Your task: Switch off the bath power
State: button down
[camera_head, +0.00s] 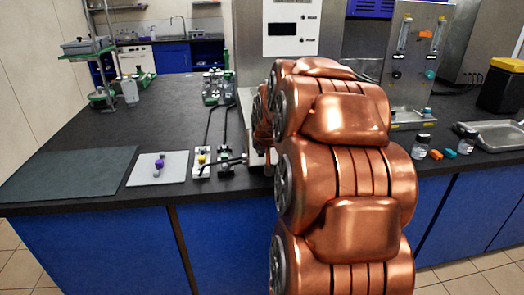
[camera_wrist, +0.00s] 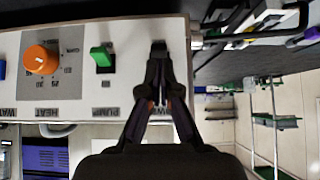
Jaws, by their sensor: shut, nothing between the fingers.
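In the wrist view a pale control panel (camera_wrist: 70,95) shows upside down, with an orange HEAT knob (camera_wrist: 41,60) and a green PUMP switch (camera_wrist: 102,57). A blue control shows at the far left edge. The POWER label is partly covered by my gripper (camera_wrist: 158,52). My gripper is shut and empty, its fingertips together in front of the panel's right end. The power switch is hidden behind the fingers, so its state and any contact cannot be told. In the head view my copper arm hides the gripper and most of the panel.
A metal cabinet with a display plate (camera_head: 291,28) stands behind my arm. A small board with leads (camera_head: 201,163) and a grey pad with a purple piece (camera_head: 157,168) lie left of it. Jars (camera_head: 421,146) and a metal tray (camera_head: 495,134) lie right.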

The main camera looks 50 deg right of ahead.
jog(key=shift+r, duration=0.3)
